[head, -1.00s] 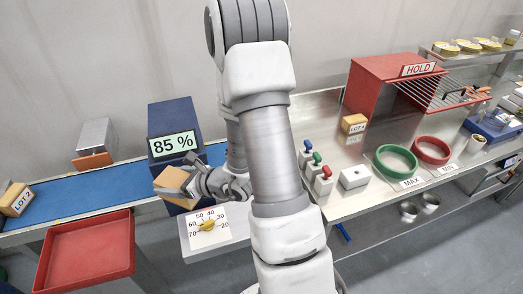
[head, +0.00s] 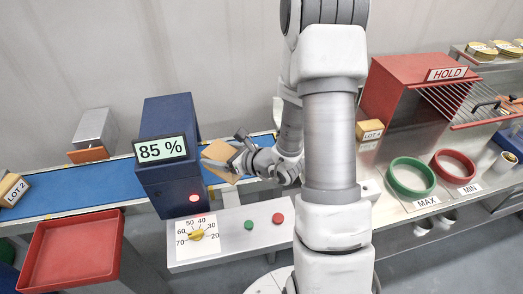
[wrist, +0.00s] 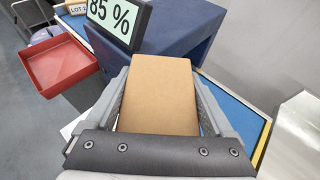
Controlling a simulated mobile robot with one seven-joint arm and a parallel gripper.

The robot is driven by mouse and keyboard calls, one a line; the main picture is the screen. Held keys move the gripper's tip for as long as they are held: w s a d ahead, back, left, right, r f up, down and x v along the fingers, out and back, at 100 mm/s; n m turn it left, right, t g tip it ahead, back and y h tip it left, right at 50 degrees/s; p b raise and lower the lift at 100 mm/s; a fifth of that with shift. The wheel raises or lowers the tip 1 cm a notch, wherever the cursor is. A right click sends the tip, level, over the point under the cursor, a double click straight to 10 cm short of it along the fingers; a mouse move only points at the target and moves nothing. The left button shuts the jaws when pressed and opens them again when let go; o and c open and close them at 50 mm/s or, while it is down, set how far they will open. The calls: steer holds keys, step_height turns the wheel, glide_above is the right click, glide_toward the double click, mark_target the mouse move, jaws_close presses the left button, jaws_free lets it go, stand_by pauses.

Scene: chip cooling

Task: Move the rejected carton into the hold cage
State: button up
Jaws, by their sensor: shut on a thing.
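My gripper (head: 238,158) is shut on a plain tan carton (head: 218,161), held above the blue belt just right of the blue machine. In the wrist view the carton (wrist: 156,92) fills the space between my two fingers; no label shows on its visible face. The red hold cage (head: 408,85) with its HOLD sign (head: 447,73) stands at the back right. Its barred grille (head: 470,101) sits at the front with a dark handle. Whether the grille is open I cannot tell.
The blue machine (head: 168,188) reads 85 %. A dial panel (head: 197,237) and two buttons are in front. A LOT 4 carton (head: 369,130) stands beside the cage. A red tray (head: 72,252) is at left.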

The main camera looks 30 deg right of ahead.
mark_target(226, 159)
steer(key=f+b, duration=0.1)
steer(key=d+f+b, duration=0.2)
steer(key=f, duration=0.1)
steer(key=shift+w+b, duration=0.35)
step_height(226, 159, down, 13)
steer(key=b, duration=1.4)
steer(key=w+d+r+m+t+h+b, duration=0.1)
steer(key=w+d+r+m+h+b, duration=0.2)
steer(key=d, duration=0.5)
steer(key=w+d+r+m+t+h+b, duration=0.1)
steer(key=w+d+r+b, duration=0.35)
steer(key=d, duration=0.35)
steer(key=x, duration=0.4)
steer(key=f+x, duration=0.1)
steer(key=x, duration=0.8)
steer(key=shift+s+a+f, duration=0.3)
steer(key=shift+f, duration=0.05)
steer(key=shift+f+b, duration=0.45)
steer(key=shift+f, duration=1.55)
steer(key=shift+f, duration=0.1)
